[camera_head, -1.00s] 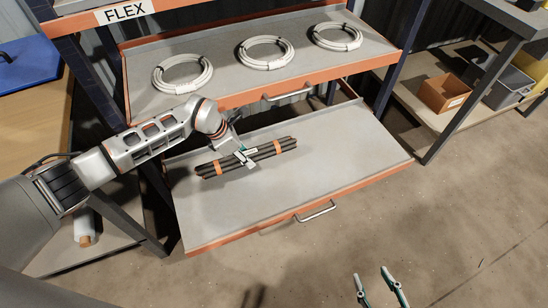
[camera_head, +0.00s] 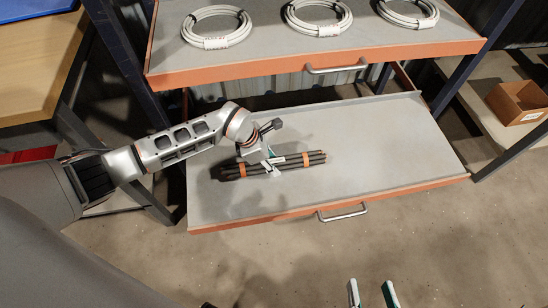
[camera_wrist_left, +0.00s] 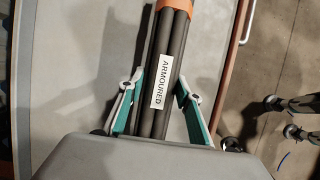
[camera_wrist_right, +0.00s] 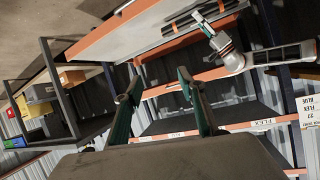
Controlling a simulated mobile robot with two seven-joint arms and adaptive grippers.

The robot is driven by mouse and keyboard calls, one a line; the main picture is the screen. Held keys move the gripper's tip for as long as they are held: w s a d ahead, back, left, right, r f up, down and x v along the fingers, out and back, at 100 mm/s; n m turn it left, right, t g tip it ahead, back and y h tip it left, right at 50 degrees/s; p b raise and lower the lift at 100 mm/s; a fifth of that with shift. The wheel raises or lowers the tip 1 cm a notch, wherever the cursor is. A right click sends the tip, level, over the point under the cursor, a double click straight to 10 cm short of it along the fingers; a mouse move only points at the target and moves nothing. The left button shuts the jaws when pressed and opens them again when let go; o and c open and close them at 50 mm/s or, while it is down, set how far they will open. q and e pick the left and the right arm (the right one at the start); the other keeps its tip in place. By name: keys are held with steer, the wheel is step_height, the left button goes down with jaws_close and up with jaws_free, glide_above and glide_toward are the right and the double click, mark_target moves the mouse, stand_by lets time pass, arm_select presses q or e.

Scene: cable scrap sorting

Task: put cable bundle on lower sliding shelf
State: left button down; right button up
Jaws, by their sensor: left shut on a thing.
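The cable bundle (camera_head: 308,160) is several dark rods with orange bands and a white label reading ARMOURED. It lies lengthwise over the left half of the pulled-out lower sliding shelf (camera_head: 390,140), a grey tray with an orange front edge. My left gripper (camera_head: 271,163) is shut on the bundle near its middle, seen from above. In the left wrist view the bundle (camera_wrist_left: 176,40) runs between the fingers (camera_wrist_left: 159,84). I cannot tell whether the bundle touches the shelf. My right gripper (camera_head: 371,289) is open and empty, in front of the shelf.
The upper shelf (camera_head: 260,62) holds several white cable coils (camera_head: 318,18). The lower shelf has a metal handle (camera_head: 342,212) in front. Its right half is clear. An orange-brown bin (camera_head: 518,102) stands on a side rack. A wooden table (camera_head: 35,65) is at the left.

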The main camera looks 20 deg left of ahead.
arm_select(q)
step_height(320, 180, down, 3)
steer(key=shift+d+f+b, duration=0.1)
steer(key=shift+f+b, duration=0.05)
steer(key=shift+b, duration=0.85)
steer(key=shift+f, duration=0.3)
steer(key=shift+w+b, duration=0.1)
steer(key=shift+b, duration=0.2)
steer(key=shift+w+r, duration=0.2)
steer(key=shift+r, duration=0.05)
arm_select(e)
steer(key=a+m, duration=0.2)
steer(key=s+a, duration=0.1)
steer(key=shift+a+f+m+y, duration=0.15)
steer(key=shift+f+m+y, duration=0.15)
steer(key=shift+m+y, duration=0.1)
arm_select(q)
steer(key=shift+f, duration=0.15)
steer(key=c, duration=1.4)
jaws_free()
steer(key=shift+s+f, duration=0.15)
steer(key=shift+s, duration=0.1)
